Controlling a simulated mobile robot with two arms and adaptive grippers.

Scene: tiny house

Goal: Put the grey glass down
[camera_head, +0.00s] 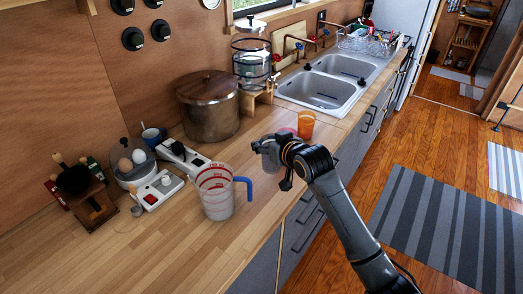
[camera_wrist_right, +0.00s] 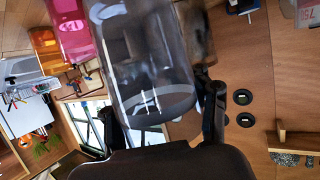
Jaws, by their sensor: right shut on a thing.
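My right gripper (camera_head: 279,160) is over the front edge of the wooden counter (camera_head: 130,250), right of the measuring jug. It is shut on the grey glass (camera_wrist_right: 145,65), a see-through smoky tumbler that fills the middle of the wrist view. In the head view the glass (camera_head: 269,155) is small and mostly hidden by the gripper; I cannot tell whether its base touches the counter. My left gripper is not in view.
A pink glass (camera_wrist_right: 72,25) and an orange glass (camera_head: 306,124) stand just behind the gripper. A measuring jug (camera_head: 216,192) with a blue handle stands to the left, and a large pot (camera_head: 209,107) behind. The front left counter is clear. The sink (camera_head: 325,88) lies beyond.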

